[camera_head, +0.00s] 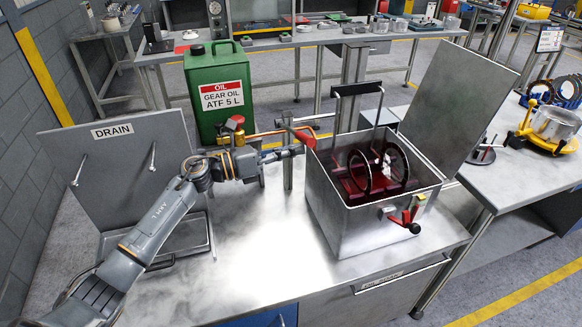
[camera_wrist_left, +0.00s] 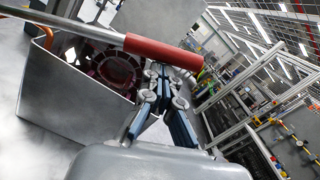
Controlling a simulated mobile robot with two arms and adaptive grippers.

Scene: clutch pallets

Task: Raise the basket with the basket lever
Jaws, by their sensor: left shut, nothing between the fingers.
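An open metal tank (camera_head: 372,229) stands on the bench. In it, a basket with a tall black handle (camera_head: 357,89) holds dark rings (camera_head: 398,162) over dark red liquid. A red lever grip (camera_head: 303,137) shows at the tank's left rear corner. In the left wrist view the red grip (camera_wrist_left: 160,53) sits on the end of a grey rod. My left gripper (camera_head: 299,150) is shut and empty, close beside the red grip. In the left wrist view its fingertips (camera_wrist_left: 163,72) are just below the grip; I cannot tell whether they touch it. My right gripper is not in view.
A green oil can (camera_head: 217,92) stands behind my left arm. A drain panel (camera_head: 118,165) is at the left. The tank's raised lid (camera_head: 453,95) leans back at the right. A small red-handled lever (camera_head: 408,222) is on the tank's front. The bench front is clear.

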